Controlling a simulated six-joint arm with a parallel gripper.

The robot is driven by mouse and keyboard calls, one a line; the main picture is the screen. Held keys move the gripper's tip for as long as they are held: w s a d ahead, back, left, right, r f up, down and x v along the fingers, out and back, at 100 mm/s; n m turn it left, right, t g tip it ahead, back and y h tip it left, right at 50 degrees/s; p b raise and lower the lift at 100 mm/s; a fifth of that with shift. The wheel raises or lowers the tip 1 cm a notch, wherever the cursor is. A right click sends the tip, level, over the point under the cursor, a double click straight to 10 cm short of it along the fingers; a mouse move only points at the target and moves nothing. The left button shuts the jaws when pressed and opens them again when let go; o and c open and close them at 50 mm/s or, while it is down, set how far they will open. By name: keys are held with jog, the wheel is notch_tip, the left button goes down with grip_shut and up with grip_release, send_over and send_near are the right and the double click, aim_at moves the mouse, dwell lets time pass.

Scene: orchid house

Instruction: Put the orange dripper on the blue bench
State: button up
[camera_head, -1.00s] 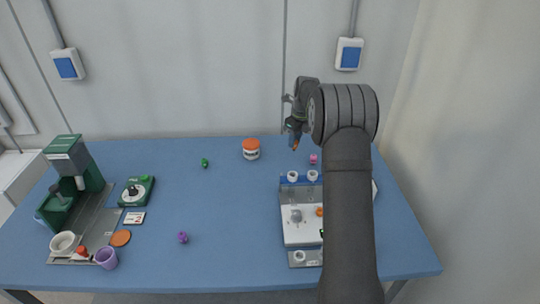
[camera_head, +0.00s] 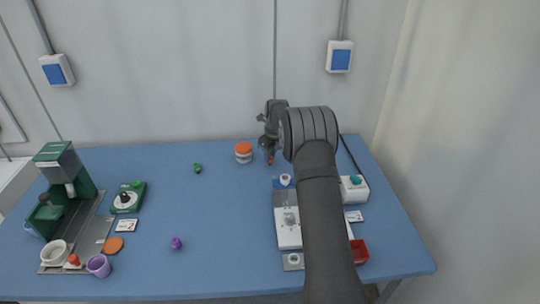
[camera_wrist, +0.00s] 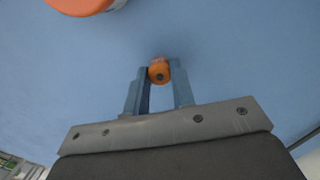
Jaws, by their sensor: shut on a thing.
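My gripper (camera_head: 270,157) is above the back part of the blue bench (camera_head: 215,205), just right of the orange-lidded jar. In the wrist view my gripper (camera_wrist: 159,80) is shut on the orange dripper (camera_wrist: 159,71), a small round orange piece with a dark centre, held between the fingertips. The blue bench top (camera_wrist: 220,50) fills the background below it. I cannot tell how far the dripper is from the surface. In the head view the dripper shows only as a small orange spot at the fingertips.
The orange-lidded jar (camera_head: 244,153) stands close on the left; its lid (camera_wrist: 85,3) shows in the wrist view. A white rack (camera_head: 288,235), white box (camera_head: 353,188) and red tray (camera_head: 359,252) are at right. A green machine (camera_head: 62,180) is at left. The middle is mostly clear.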

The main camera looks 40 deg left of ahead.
jog(key=shift+f, duration=0.1)
jog(key=o, duration=1)
jog(key=shift+c, duration=0.2)
notch_tip(320, 180, up, 12)
jog(key=d, duration=0.2)
jog(key=shift+a, duration=0.1)
